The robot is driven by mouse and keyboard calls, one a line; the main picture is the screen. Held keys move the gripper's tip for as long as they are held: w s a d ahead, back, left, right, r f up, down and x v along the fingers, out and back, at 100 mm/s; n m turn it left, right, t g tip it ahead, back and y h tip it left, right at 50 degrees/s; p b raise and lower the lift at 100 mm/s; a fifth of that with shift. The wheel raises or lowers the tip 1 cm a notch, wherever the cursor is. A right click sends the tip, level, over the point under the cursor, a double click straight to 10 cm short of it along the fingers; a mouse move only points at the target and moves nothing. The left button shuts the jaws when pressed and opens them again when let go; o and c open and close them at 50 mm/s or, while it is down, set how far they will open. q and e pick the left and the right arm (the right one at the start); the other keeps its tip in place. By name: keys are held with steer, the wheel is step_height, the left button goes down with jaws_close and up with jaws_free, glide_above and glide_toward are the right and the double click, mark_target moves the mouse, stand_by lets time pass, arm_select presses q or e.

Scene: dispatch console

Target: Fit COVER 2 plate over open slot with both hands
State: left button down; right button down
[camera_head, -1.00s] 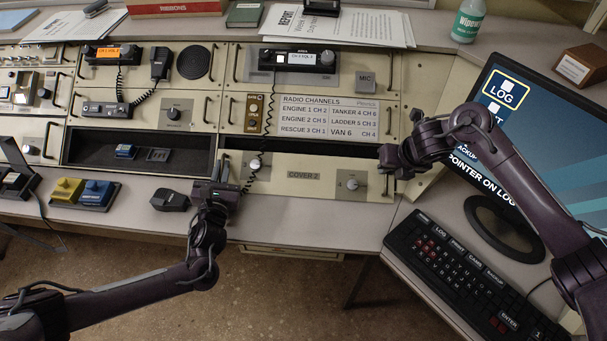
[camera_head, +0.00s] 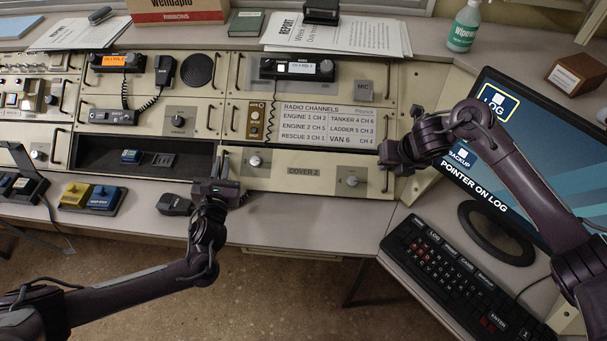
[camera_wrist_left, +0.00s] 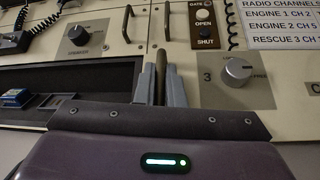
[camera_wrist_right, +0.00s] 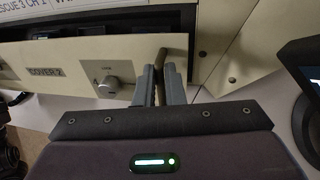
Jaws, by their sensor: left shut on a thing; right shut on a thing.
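The COVER 2 plate (camera_head: 270,176) is a long cream panel with a label in the middle and a knob near each end. It is in front of the lower right console bay, below the radio channels card. My left gripper (camera_head: 223,168) is shut on the plate's left handle (camera_wrist_left: 160,82). My right gripper (camera_head: 386,172) is shut on its right handle (camera_wrist_right: 161,62). In the right wrist view the plate (camera_wrist_right: 60,85) has the dark open slot (camera_wrist_right: 100,25) showing above and behind it. In the head view only a thin dark line shows along its top edge.
A dark open bay (camera_head: 95,152) with a small blue item lies left of the plate. A microphone (camera_head: 174,205) and yellow and blue pedals (camera_head: 90,198) sit on the desk. The monitor (camera_head: 530,150) and keyboard (camera_head: 465,278) are close to my right arm.

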arm_select(q)
steer(key=shift+r, duration=0.55)
arm_select(e)
steer(key=shift+r, duration=0.6)
arm_select(q)
steer(key=shift+a, duration=0.1)
